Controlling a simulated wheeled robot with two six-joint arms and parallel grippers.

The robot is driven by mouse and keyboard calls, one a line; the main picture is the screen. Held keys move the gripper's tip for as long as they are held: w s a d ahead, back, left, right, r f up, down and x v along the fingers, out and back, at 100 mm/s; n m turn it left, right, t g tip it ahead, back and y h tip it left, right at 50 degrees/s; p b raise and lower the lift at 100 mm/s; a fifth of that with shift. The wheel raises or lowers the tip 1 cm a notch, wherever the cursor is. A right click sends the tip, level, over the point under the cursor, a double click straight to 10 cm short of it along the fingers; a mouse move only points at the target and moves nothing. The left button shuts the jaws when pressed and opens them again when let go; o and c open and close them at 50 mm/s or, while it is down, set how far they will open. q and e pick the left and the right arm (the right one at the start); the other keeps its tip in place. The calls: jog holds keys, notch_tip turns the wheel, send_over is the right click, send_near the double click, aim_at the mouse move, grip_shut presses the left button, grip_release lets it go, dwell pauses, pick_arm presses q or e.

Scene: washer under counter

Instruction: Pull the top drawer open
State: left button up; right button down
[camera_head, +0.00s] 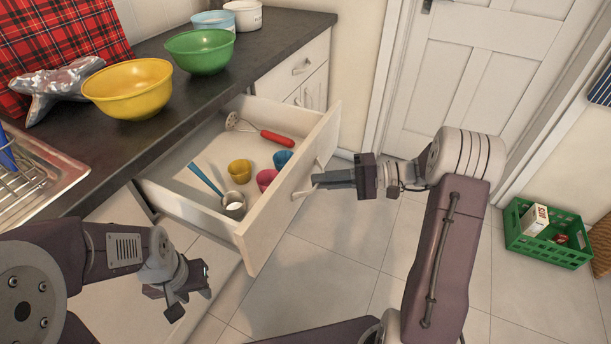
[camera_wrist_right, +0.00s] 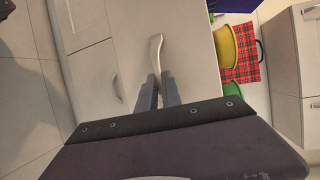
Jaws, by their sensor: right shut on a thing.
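The top drawer (camera_head: 284,202) is white and stands pulled well out from under the dark counter. Inside lie a red-handled masher (camera_head: 262,133), a ladle with a blue handle (camera_head: 209,180) and several small coloured cups (camera_head: 239,171). My right gripper (camera_head: 318,180) is at the drawer's front, shut on its pale bar handle (camera_head: 304,191). The handle (camera_wrist_right: 156,52) also shows between my right fingers (camera_wrist_right: 158,88) in the right wrist view. My left gripper (camera_head: 190,290) hangs empty in front of the cabinet at the lower left; its finger gap is unclear.
A yellow bowl (camera_head: 128,92) and a green bowl (camera_head: 200,52) stand on the counter (camera_head: 150,137) near its edge. A sink (camera_head: 38,175) is at the left. A green crate (camera_head: 547,245) stands on the floor at the right. The tiled floor in front of the drawer is clear.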

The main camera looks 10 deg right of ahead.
jog(key=shift+s+d, duration=0.45)
jog(key=shift+d, duration=0.15)
jog(key=c, duration=1.5)
grip_release()
jog(key=shift+c, duration=0.2)
jog(key=p+v, duration=0.2)
jog(key=v, duration=0.7)
